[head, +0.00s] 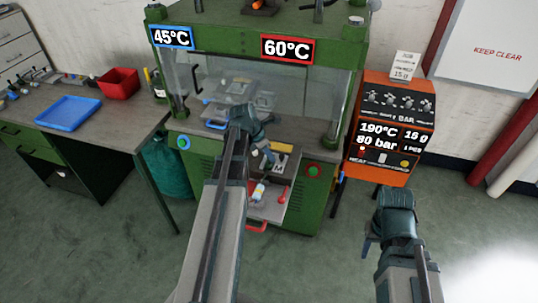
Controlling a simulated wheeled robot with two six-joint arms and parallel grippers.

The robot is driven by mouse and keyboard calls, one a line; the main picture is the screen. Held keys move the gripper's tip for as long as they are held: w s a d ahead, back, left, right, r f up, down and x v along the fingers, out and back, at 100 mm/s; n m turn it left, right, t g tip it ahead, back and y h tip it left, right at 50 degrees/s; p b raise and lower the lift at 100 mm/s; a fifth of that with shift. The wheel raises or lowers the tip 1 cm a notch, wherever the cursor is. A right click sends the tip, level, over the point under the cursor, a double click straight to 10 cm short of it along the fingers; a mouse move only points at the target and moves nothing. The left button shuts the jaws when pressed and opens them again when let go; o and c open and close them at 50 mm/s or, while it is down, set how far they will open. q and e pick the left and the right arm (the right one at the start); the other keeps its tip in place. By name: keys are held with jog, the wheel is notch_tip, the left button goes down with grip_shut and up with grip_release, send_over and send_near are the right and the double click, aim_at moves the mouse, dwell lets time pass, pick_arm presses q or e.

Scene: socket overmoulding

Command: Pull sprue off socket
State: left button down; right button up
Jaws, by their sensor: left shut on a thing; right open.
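My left gripper (268,155) reaches in front of the green moulding machine (330,150), pointing down above its open front shelf. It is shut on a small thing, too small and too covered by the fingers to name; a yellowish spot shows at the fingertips. My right gripper (370,243) is open and empty, low over the floor to the right of the machine. I cannot pick out the socket or the sprue for certain.
The shelf (265,212) holds a small bottle (258,191) and a red-handled tool (283,194). A bench at left carries a blue tray (68,113) and a red bin (118,82). An orange control unit (385,130) stands right of the machine. Floor at right is clear.

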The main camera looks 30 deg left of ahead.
pick_arm(q)
jog(key=shift+s+d, duration=0.1)
jog(key=shift+d, duration=0.05)
jog(key=shift+r, duration=0.2)
notch_tip(320, 180, up, 6)
jog(key=p, duration=0.6)
jog(key=shift+f, duration=0.1)
